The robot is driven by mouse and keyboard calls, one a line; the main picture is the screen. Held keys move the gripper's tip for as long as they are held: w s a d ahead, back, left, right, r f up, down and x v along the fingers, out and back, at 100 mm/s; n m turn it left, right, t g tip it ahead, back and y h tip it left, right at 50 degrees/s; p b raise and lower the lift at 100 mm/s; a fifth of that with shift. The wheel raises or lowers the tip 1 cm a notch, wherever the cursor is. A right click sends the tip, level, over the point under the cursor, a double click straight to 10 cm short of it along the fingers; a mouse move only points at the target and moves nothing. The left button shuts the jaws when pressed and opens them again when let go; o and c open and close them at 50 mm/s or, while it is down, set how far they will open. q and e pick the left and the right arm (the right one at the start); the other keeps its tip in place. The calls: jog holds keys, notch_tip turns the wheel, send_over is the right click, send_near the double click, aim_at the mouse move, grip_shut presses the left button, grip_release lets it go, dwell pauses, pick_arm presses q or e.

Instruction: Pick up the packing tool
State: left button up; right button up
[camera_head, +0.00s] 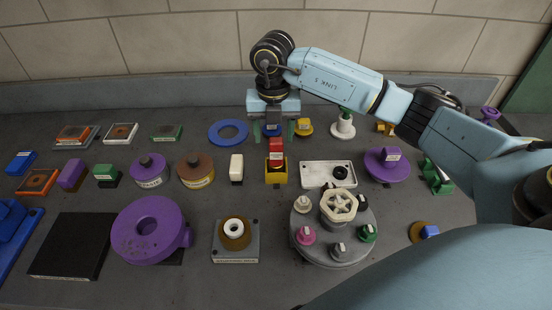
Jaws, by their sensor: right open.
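My right gripper (273,130) reaches down over the back middle of the bench, with its two green-tipped fingers spread apart. A small dark block with a blue base (271,129) shows between the fingers; I cannot tell whether they touch it. No thing is clearly marked as the packing tool, and I cannot tell whether this block is it. A red-topped yellow block (276,172) stands just in front of the gripper. A yellow knobbed piece (304,127) sits close to its right. My left gripper is not in view.
A blue ring (228,124) lies left of the gripper. A round grey fixture (332,250) with several knobs and a large purple ring (135,248) fill the front. A tiled wall (180,45) closes the back.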

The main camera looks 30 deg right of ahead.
aim_at(276, 140)
jog(key=f, duration=0.5)
jog(key=shift+s+d+f, duration=0.15)
jog(key=shift+d, duration=0.1)
jog(key=c, duration=1.1)
